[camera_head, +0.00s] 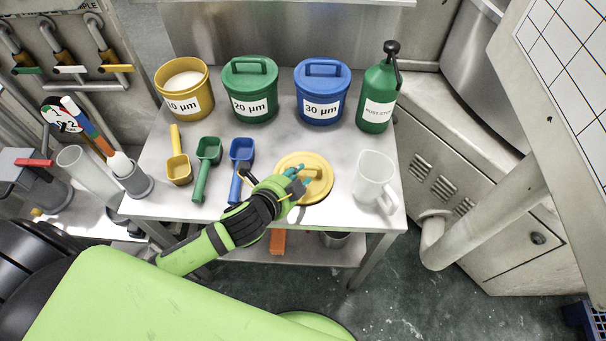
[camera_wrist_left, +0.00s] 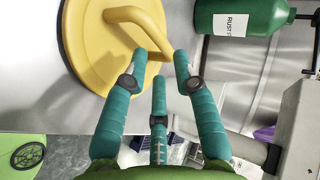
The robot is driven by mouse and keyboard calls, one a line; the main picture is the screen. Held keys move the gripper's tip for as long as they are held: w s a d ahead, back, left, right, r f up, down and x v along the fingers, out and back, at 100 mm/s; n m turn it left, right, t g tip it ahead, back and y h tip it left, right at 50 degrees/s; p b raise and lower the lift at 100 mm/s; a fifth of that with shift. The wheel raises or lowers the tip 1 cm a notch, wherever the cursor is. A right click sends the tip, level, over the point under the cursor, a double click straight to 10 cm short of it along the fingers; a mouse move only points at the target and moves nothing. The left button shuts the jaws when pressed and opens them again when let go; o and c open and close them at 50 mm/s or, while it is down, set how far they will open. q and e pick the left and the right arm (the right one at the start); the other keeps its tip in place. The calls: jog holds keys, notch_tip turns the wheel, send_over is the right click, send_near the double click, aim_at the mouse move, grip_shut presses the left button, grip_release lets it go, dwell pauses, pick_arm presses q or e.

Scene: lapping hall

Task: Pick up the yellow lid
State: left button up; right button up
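The yellow lid (camera_head: 318,190) lies flat on the steel table, right of the scoops. It is a round disc with a raised handle, and it fills the upper left of the left wrist view (camera_wrist_left: 92,55). My left gripper (camera_head: 301,174) is over the lid, partly covering it, with its teal fingers close to the handle. In the left wrist view the fingers (camera_wrist_left: 160,60) are spread apart with a gap between them, and one overlaps the handle. Whether it touches the handle cannot be told. My right gripper is not in view.
The table (camera_head: 225,217) holds a yellow tub (camera_head: 183,78), a green tub (camera_head: 249,84) and a blue tub (camera_head: 322,85) behind. A green bottle (camera_head: 377,95) and a clear jug (camera_head: 373,178) stand right. Yellow (camera_head: 179,168), green (camera_head: 208,152) and blue (camera_head: 241,151) scoops lie left.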

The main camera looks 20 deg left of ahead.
aim_at(309, 169)
pick_arm(q)
jog(key=shift+p+x, duration=0.5)
jog(key=shift+x, duration=2.4)
jog(key=shift+d+r, duration=0.1)
jog(key=shift+d, duration=0.1)
grip_shut()
